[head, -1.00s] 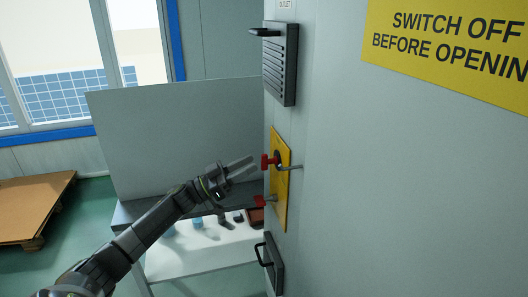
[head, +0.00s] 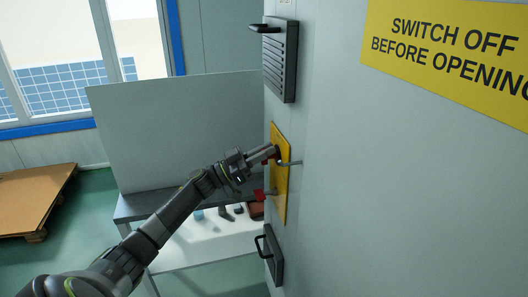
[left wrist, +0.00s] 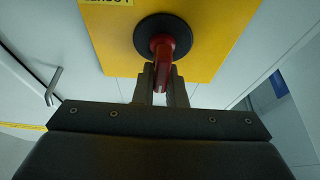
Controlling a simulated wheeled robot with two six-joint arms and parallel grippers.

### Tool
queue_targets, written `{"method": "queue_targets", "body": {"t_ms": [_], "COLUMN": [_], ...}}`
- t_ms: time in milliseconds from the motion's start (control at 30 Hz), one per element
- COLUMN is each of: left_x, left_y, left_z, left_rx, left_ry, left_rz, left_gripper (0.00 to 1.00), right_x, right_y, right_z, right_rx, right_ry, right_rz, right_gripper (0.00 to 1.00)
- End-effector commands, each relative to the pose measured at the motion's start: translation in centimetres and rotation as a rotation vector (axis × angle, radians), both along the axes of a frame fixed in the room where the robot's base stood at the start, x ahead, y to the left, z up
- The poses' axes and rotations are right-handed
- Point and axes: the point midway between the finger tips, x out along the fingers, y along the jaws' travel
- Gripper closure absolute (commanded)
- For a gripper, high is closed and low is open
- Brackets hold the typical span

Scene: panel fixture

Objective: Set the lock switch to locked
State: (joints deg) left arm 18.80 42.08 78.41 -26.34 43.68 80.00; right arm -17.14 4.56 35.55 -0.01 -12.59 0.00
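My left gripper (head: 271,153) is at the upper handle. In the left wrist view its two fingers (left wrist: 162,88) lie close on both sides of the red handle, with no clear gap, and look shut on it. The handle points downward in that view. The plate's label is cut off, so I cannot read which switch is the lock switch. My right gripper is not in view.
A black vented box (head: 281,60) with a handle sits above the plate, and a black pull handle (head: 270,252) below it. A white table (head: 205,250) with small items stands behind my arm. A yellow warning sign (head: 450,55) is at the upper right.

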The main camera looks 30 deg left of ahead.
Motion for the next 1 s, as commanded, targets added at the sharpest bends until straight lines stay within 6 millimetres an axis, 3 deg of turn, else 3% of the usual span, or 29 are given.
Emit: {"method": "queue_targets", "body": {"t_ms": [467, 1000], "left_x": [-0.1, -0.6], "left_y": [-0.1, -0.7], "left_z": [-0.3, -0.7], "left_rx": [0.066, 0.419], "left_ry": [-0.055, -0.357], "left_rz": [0.000, 0.000], "left_gripper": [1.00, 1.00], "right_x": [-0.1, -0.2], "right_y": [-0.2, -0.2], "right_z": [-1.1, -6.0], "right_rx": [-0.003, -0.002], "right_ry": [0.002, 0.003], "right_rz": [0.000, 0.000], "right_gripper": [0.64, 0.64]}}
